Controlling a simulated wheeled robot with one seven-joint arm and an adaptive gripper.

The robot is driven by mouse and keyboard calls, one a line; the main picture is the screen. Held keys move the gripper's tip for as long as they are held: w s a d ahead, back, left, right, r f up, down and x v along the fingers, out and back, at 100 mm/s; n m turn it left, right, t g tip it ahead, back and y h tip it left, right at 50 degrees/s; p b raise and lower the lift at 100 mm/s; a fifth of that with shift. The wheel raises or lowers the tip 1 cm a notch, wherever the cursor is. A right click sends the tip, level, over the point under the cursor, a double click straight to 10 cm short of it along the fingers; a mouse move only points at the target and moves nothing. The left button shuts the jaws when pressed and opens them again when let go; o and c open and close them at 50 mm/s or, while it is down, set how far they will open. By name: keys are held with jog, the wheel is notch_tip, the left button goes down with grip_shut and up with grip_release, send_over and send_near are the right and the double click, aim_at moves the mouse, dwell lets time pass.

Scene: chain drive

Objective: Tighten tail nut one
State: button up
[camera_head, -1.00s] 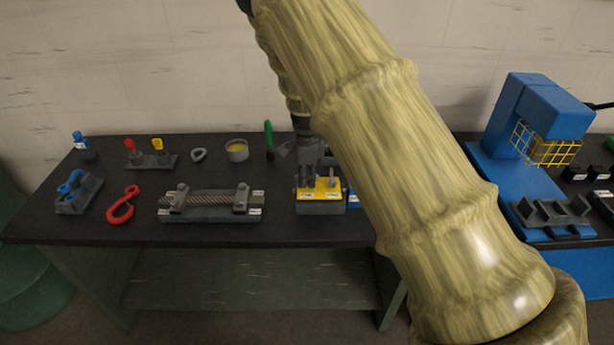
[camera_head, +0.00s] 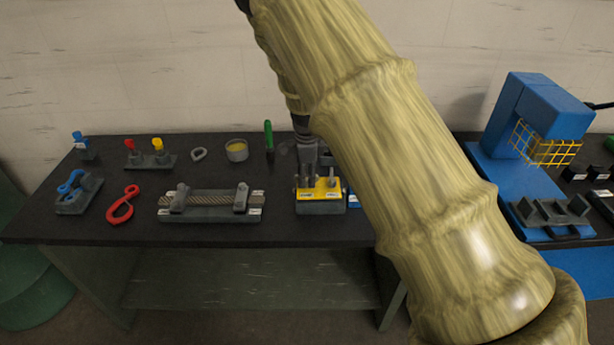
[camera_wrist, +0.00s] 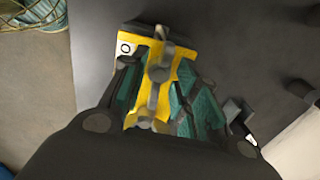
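A yellow-topped block (camera_head: 320,195) with upright grey posts and white labels stands near the table's front edge, right of centre. Its grey posts, with nut-like heads (camera_wrist: 159,73), also show in the wrist view. I cannot tell which of these is tail nut one. My gripper (camera_head: 306,163) points down at the block's back left part, partly hidden by my arm. In the wrist view its teal-padded fingers (camera_wrist: 155,85) stand apart on either side of the yellow strip and posts. Whether a finger touches a post cannot be told.
A cable fixture with two clamps (camera_head: 211,199) lies left of the block. Further left are a red hook (camera_head: 122,204) and a blue shackle on a stand (camera_head: 76,190). Behind stand a tin (camera_head: 236,150) and a green-handled tool (camera_head: 268,137). A blue machine (camera_head: 540,110) stands right.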

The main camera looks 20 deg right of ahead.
notch_tip(320, 180, up, 12)
dwell(0.5)
jog(key=shift+f, duration=0.1)
